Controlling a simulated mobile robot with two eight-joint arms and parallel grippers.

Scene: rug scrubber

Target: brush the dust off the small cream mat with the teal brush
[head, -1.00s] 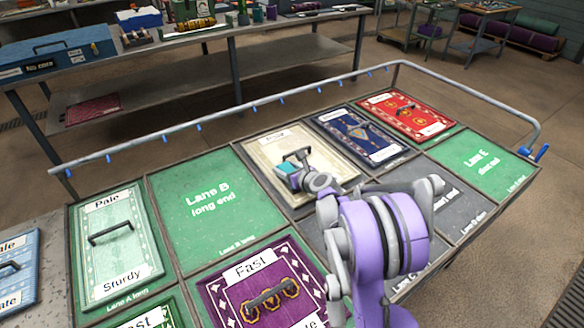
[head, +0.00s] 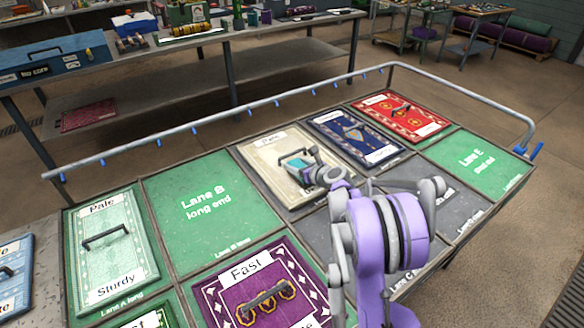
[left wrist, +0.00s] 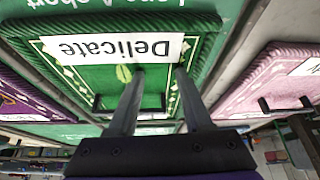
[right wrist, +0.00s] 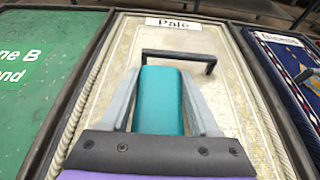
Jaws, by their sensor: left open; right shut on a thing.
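The small cream mat (head: 258,168), with a "Pale" label at its far end, lies in a tray bay in the middle of the bench. It also fills the middle of the right wrist view (right wrist: 105,80). My right gripper (right wrist: 160,85) is shut on the teal brush (right wrist: 160,102) and holds it over the mat, near the mat's dark handle (right wrist: 180,54). The teal brush also shows in the head view (head: 298,164). Its underside is hidden, so contact with the mat is unclear. My left gripper (left wrist: 155,72) is open and empty above a green "Delicate" mat (left wrist: 70,50).
A navy mat (head: 350,137) and a red mat (head: 402,115) lie to the right of the cream mat. The green Lane B bay (head: 205,220) to its left is empty. A purple "Fast" mat (head: 290,275) lies nearer. A metal rail (head: 250,103) runs along the far edge.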

